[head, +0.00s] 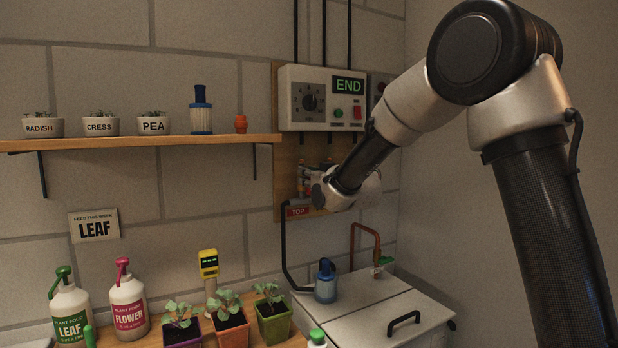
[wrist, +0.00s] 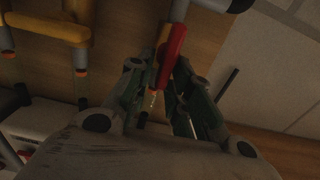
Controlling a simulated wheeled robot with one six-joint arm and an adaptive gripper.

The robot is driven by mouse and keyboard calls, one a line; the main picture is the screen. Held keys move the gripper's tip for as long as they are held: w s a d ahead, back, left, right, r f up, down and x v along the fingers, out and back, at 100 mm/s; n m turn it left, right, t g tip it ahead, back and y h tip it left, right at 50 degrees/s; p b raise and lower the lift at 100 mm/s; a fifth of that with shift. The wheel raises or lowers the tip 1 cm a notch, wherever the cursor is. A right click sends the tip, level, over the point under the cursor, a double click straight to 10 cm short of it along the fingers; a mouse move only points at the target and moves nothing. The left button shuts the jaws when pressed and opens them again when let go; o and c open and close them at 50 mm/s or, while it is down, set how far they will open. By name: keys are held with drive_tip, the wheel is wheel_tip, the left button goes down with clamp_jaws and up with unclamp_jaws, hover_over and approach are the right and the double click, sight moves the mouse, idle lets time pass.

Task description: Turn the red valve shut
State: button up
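The red valve's handle (wrist: 171,55) is a narrow red lever in the wrist view, beside a yellow piece on its left. My gripper (wrist: 162,75) has one finger on each side of the handle's lower end, drawn in close against it. The fingers look shut on it, though the dim light hides the exact contact. In the head view my wrist covers most of the pipework (head: 303,180) on the wooden board, and the red handle cannot be made out there. A red TOP label (head: 298,211) shows just below.
A control box (head: 320,97) with a dial and a lit END sign is above the valve board. A shelf (head: 130,142) with pots is to the left. A lidded tank (head: 385,310) is below.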

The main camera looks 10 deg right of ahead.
clamp_jaws()
drive_tip(key=shift+w+d+f+m, duration=0.15)
drive_tip(key=shift+d+f+m, duration=0.3)
drive_tip(key=shift+m, duration=2.5)
drive_tip(key=shift+w+d+f+m, duration=0.2)
drive_tip(key=shift+d+f+m, duration=0.2)
drive_tip(key=shift+m, duration=2.6)
drive_tip(key=shift+w+d+f+m, duration=0.15)
drive_tip(key=shift+d+f+m, duration=0.3)
drive_tip(key=shift+m, duration=2.5)
drive_tip(key=shift+f, duration=0.1)
